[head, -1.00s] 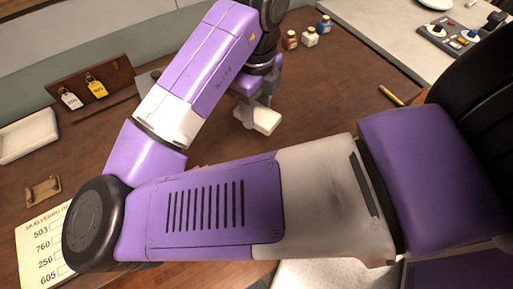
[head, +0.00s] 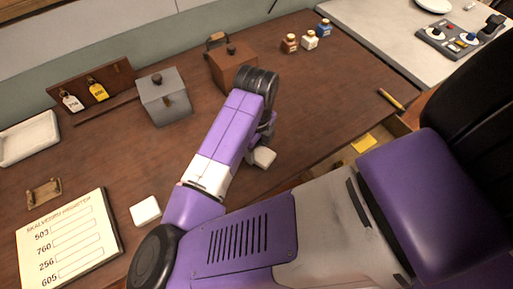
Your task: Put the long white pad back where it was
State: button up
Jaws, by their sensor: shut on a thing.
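My gripper (head: 261,147) is shut on a white pad (head: 265,158), held over the right-middle part of the brown desk. The pad is seen partly end-on below the fingers, so its full length is hard to tell. I cannot tell whether it touches the desk. Another small white pad (head: 145,210) lies flat on the desk to the left of my arm, next to the number board.
The number board (head: 65,240) lies front left, a white tray (head: 28,138) far left. A grey box (head: 164,101) and brown box (head: 231,66) stand at the back, several small bottles (head: 309,40) back right. An open drawer holds a yellow note (head: 364,144).

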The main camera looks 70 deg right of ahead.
jog(key=shift+f, duration=0.25)
jog(key=shift+f, duration=0.1)
jog(key=shift+f, duration=0.15)
jog(key=o, duration=1.3)
jog(key=shift+r, duration=0.2)
